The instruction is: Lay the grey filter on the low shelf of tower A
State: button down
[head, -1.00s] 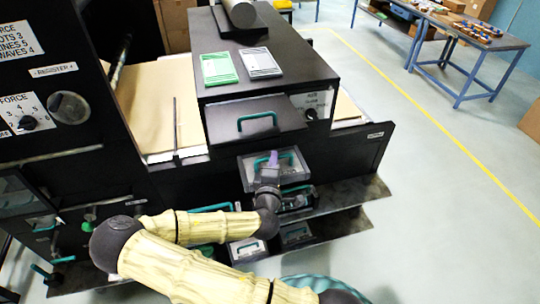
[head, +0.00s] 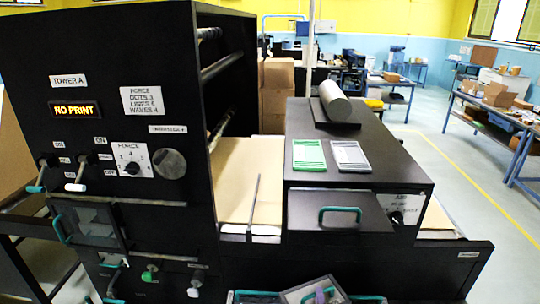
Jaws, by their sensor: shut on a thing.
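Tower A (head: 150,40) is the tall black cabinet at the left, with its name plate and a lit "NO PRINT" sign. A grey filter (head: 297,295), a flat framed panel with a teal handle, shows at the bottom edge, tilted. My gripper (head: 320,296) is at the filter's handle, shut on it; only a purplish tip shows, and the rest is cut off by the frame. The filter is in front of the low black machine, right of tower A. The low shelf of tower A cannot be made out in this view.
A black cabinet (head: 400,176) with a teal-handled drawer carries a green card (head: 309,154), a grey card (head: 350,155) and a grey roll (head: 334,100). Switches and a small teal-handled door (head: 90,222) are on tower A's front.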

jog(key=shift+f, duration=0.1)
jog(key=s+f, duration=0.4)
jog(key=f, duration=0.1)
jog(key=shift+s+f, duration=0.2)
dwell(0.4)
